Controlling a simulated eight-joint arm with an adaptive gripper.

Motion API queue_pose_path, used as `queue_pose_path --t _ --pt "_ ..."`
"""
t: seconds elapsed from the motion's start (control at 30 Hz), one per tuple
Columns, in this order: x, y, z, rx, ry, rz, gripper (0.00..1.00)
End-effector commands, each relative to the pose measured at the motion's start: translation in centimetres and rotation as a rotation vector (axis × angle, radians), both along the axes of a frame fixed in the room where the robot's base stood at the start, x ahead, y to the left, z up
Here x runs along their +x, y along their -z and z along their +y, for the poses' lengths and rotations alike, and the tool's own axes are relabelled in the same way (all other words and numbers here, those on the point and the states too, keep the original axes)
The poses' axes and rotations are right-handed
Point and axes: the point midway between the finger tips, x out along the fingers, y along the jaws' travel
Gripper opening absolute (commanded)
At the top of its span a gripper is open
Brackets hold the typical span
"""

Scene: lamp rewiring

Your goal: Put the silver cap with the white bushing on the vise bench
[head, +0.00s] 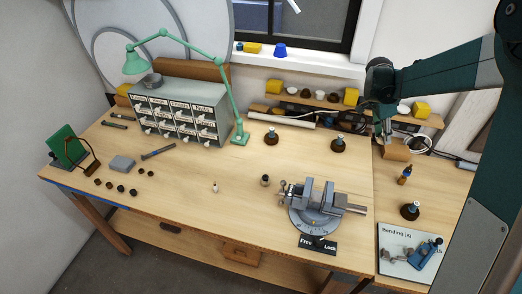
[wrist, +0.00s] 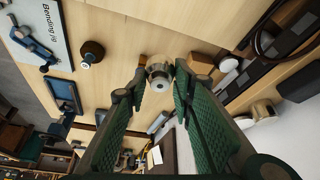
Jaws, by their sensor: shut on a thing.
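My gripper (wrist: 157,82) is shut on the silver cap (wrist: 158,70), which sits between the fingertips in the wrist view. The cap is a short metal cylinder, and a pale centre with a small dark hole faces the camera. In the head view my gripper (head: 385,133) is at the right, above the bench section with the bending jig; the cap is too small to make out there. The vise bench (head: 240,180) is the long wooden top to the left, carrying the grey vise (head: 315,203) on a round base near its front right.
A bending jig (head: 420,252) and a dark round base (head: 410,211) stand at the right. A small amber item (head: 405,174) stands near a wooden block (head: 396,151). A drawer cabinet (head: 180,112) and green lamp stand at the left back. The vise bench's middle is mostly clear.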

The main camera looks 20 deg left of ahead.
Motion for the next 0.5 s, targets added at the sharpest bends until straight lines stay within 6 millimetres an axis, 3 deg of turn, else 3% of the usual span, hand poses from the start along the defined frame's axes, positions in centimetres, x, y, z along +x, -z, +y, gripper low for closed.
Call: queue_pose_path --t 0.03,0.5 --pt "0.3 -0.1 1.8 0.0 -0.022 0.0 0.11" --pt "1.5 -0.1 16.2 0.0 -0.194 0.0 0.11"
